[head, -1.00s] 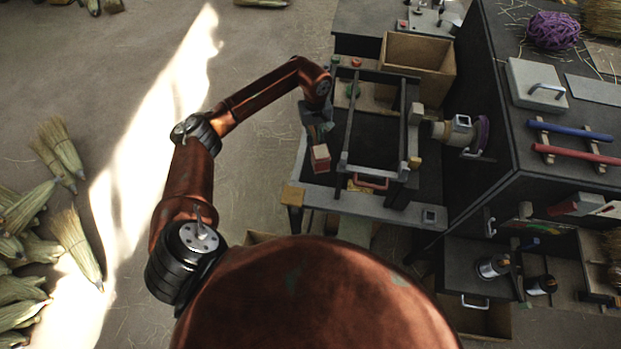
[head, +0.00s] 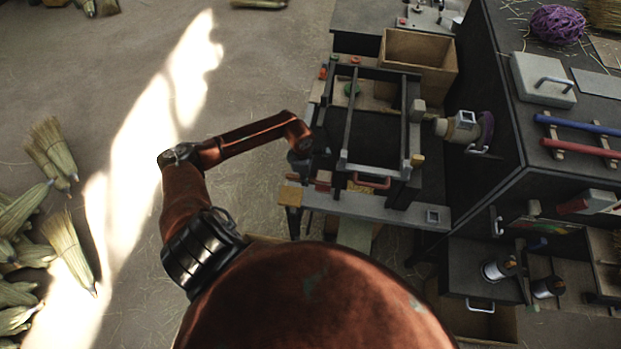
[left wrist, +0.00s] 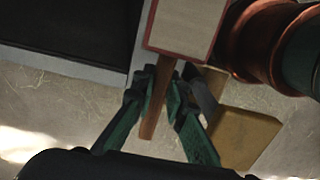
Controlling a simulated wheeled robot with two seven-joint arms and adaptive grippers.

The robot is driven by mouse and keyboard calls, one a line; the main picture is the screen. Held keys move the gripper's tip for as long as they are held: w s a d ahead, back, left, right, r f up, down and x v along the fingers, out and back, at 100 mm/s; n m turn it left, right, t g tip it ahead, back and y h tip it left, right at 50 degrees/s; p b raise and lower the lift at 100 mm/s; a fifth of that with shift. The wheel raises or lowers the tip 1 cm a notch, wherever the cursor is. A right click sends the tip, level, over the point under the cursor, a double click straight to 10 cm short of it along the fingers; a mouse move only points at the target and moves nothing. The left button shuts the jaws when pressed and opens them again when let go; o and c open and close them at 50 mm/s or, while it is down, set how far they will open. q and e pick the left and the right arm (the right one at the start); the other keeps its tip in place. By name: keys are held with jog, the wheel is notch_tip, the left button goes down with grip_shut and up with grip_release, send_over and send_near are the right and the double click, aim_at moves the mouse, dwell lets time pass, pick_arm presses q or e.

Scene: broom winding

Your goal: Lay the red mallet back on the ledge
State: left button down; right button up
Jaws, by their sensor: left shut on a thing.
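The red mallet shows in the left wrist view, with a pale-faced, red-edged head (left wrist: 182,28) and a reddish-brown handle (left wrist: 153,112). My left gripper (left wrist: 160,88) is shut on the handle, its green fingers on either side. In the head view the mallet head (head: 323,178) is a small reddish block beside my left gripper (head: 306,167). It is at the left part of the grey ledge (head: 390,211) along the bench front. I cannot tell whether the mallet touches the ledge. My right gripper is not in view.
A wooden block (head: 290,195) is at the ledge's left end, close to the gripper. A dark frame with upright bars (head: 348,125) and a red handle (head: 372,182) stands just right of it. An open wooden box (head: 418,50) is behind.

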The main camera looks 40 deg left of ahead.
pick_arm(q)
jog(key=shift+f+b, duration=0.3)
jog(key=shift+f, duration=0.3)
jog(key=shift+w+f+b, duration=0.1)
jog(key=shift+f+b, duration=2.2)
jog(key=shift+f, duration=1.35)
jog(key=shift+r, duration=0.1)
jog(key=c, duration=2)
grip_release()
jog(key=shift+c, duration=0.2)
jog(key=shift+o, duration=0.8)
jog(key=r, duration=1.2)
jog(key=shift+s+a, duration=0.2)
jog(key=shift+a, duration=0.05)
